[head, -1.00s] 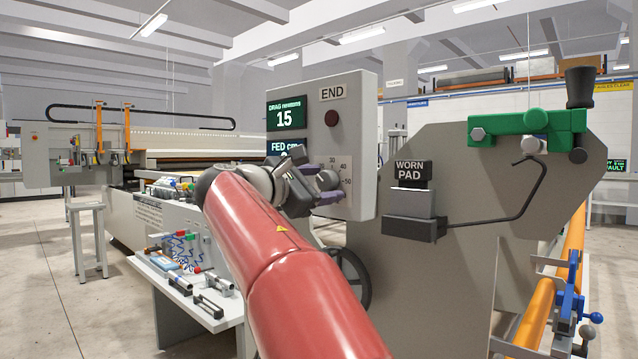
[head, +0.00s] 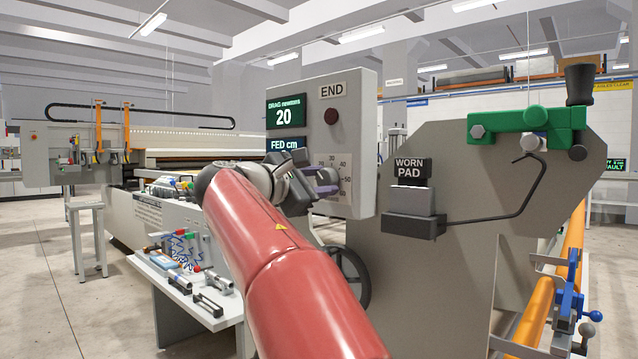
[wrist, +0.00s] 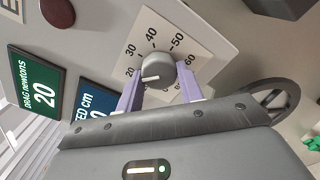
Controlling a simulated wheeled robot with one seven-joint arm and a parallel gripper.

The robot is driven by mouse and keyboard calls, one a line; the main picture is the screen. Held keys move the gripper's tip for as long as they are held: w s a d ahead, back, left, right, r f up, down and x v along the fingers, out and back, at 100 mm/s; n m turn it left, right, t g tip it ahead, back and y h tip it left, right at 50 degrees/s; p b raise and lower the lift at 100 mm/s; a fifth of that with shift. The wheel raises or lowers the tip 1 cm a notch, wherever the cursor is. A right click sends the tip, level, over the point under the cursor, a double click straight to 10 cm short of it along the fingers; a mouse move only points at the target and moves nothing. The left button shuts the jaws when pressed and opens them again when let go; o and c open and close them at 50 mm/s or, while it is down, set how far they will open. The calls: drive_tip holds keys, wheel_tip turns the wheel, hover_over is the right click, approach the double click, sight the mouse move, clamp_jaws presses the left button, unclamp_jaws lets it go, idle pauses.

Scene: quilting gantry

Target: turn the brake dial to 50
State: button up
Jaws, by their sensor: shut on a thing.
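The brake dial is a round grey knob (wrist: 155,68) on a white scale plate (wrist: 150,30) marked 20 to 60 in the part that shows. In the wrist view my gripper (wrist: 158,88) has its purple fingers on either side of the knob, shut on it. The knob's white mark points toward the 20 side of the scale. The green DRAG newtons display (head: 286,114) reads 20, also in the wrist view (wrist: 38,97). In the head view my gripper (head: 324,181) covers most of the knob; 30, 40 and 50 show beside it.
The blue FED cm display (head: 286,145) is partly hidden by my wrist. A dark red button (head: 331,116) sits under the END label. A black handwheel (head: 350,280) is below the panel. The WORN PAD block (head: 413,200) and a bent black rod stand to the right.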

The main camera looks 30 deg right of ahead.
drive_tip(key=m+b, duration=0.2)
drive_tip(key=m, duration=0.5)
drive_tip(key=shift+w, duration=0.1)
drive_tip(key=m+b, duration=0.2)
drive_tip(key=m, duration=0.4)
drive_tip(key=m+b, duration=0.2)
drive_tip(key=m, duration=0.5)
drive_tip(key=shift+r+m+b, duration=0.15)
drive_tip(key=shift+m+b, duration=0.15)
drive_tip(key=shift+b, duration=0.05)
drive_tip(key=m+b, duration=0.1)
drive_tip(key=m, duration=0.5)
drive_tip(key=shift+s, duration=0.2)
drive_tip(key=o, duration=1)
drive_tip(key=shift+r, duration=0.15)
drive_tip(key=b+v, duration=0.1)
drive_tip(key=v, duration=0.6)
drive_tip(key=shift+s+a+b, duration=0.15)
drive_tip(key=shift+a+b, duration=0.15)
drive_tip(key=shift+a, duration=0.05)
